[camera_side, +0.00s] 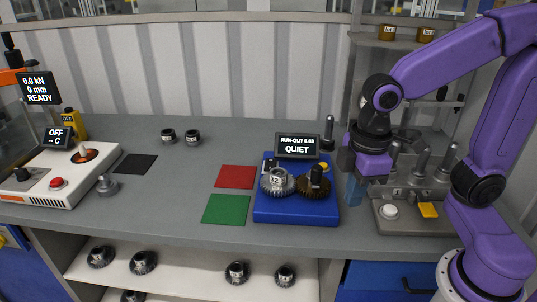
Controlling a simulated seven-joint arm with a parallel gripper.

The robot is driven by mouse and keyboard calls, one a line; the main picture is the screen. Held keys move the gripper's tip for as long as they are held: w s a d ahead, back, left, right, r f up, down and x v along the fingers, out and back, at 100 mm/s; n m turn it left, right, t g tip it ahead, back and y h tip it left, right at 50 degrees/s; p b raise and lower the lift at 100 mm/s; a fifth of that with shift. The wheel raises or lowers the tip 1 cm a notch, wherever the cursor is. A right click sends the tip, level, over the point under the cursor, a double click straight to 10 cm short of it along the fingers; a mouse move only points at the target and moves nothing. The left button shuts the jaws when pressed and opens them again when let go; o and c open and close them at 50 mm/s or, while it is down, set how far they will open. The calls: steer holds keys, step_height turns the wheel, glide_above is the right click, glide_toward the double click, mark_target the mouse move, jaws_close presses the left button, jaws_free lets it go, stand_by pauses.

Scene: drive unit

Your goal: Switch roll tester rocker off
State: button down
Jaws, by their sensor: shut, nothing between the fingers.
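The roll tester (296,212) is a blue unit on the grey bench, right of centre. Its display (297,146) reads "RUN-OUT 0.03" and "QUIET". A silver gear (276,182) and a bronze-brown gear (315,186) sit side by side on it. A small yellow part (324,167) shows behind the gears. I cannot make out the rocker or its position; it may be hidden by the gears or too small. My gripper (353,192) is shut and empty, pointing down just right of the tester, apart from the gears.
A red mat (235,177) and a green mat (226,209) lie left of the tester. A grey fixture (412,208) with upright posts, a white knob and a yellow button stands right of my gripper. A press with a heater (75,167) is at far left. The bench's middle is mostly clear.

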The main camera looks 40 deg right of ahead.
steer(key=w+a+r, duration=0.1)
steer(key=w+a, duration=0.1)
steer(key=w, duration=0.6)
steer(key=m+h, duration=0.1)
steer(key=m, duration=0.2)
glide_above(268, 161)
steer(key=s+a, duration=0.2)
steer(key=shift+w+d+t, duration=0.1)
steer(key=shift+d+t, duration=0.1)
steer(key=shift+t, duration=0.1)
steer(key=shift+f, duration=0.1)
steer(key=f, duration=0.4)
steer(key=w+d+f, duration=0.1)
steer(key=f, duration=0.8)
steer(key=shift+w+d+f, duration=0.25)
steer(key=shift+f, duration=0.1)
